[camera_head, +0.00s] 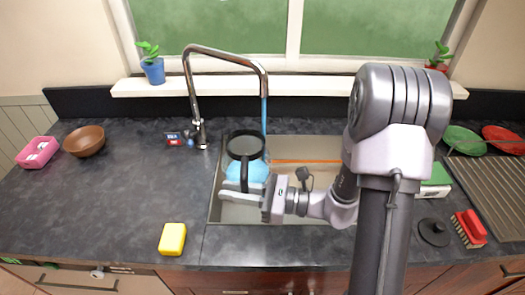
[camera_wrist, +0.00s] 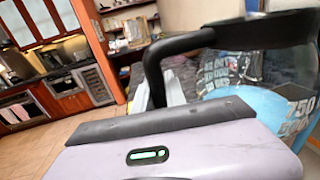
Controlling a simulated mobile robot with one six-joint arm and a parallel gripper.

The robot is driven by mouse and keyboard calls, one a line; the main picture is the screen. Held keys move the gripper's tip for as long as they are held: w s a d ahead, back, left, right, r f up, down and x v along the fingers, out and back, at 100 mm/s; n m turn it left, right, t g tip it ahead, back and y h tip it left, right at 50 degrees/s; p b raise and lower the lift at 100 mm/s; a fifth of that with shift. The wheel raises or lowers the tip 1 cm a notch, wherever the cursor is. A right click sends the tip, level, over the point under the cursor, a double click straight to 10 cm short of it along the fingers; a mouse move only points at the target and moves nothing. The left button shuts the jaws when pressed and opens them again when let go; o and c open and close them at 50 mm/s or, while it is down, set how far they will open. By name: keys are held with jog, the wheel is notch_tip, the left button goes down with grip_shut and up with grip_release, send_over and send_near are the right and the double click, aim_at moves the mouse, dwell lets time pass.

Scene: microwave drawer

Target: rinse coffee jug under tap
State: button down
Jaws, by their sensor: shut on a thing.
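The coffee jug (camera_head: 236,171) is a clear jug with a black rim and black handle, upright over the sink at its left side. Light blue water shows inside it. The tap (camera_head: 199,92) arches over from the left, and a blue stream (camera_head: 264,115) falls from its spout at the jug's right rim; I cannot tell whether all of it enters. My gripper (camera_head: 236,191) is shut on the jug's handle, in front of the jug. In the wrist view the jug (camera_wrist: 262,68) fills the right side, with its handle (camera_wrist: 172,47) and printed markings visible. Where the jaws meet the handle is partly hidden.
The sink (camera_head: 214,205) lies under the jug, partly covered by my arm. A yellow sponge (camera_head: 172,239) is on the counter front left. A brown bowl (camera_head: 84,141) and pink item (camera_head: 37,152) stand far left. A red brush (camera_head: 469,227) and drying rack (camera_head: 497,185) are right.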

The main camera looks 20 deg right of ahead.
jog(key=shift+r, duration=0.1)
dwell(0.3)
jog(key=s+a+r+p, duration=0.2)
jog(key=a+r, duration=0.2)
jog(key=shift+s, duration=0.3)
jog(key=shift+a, duration=0.1)
dwell(0.5)
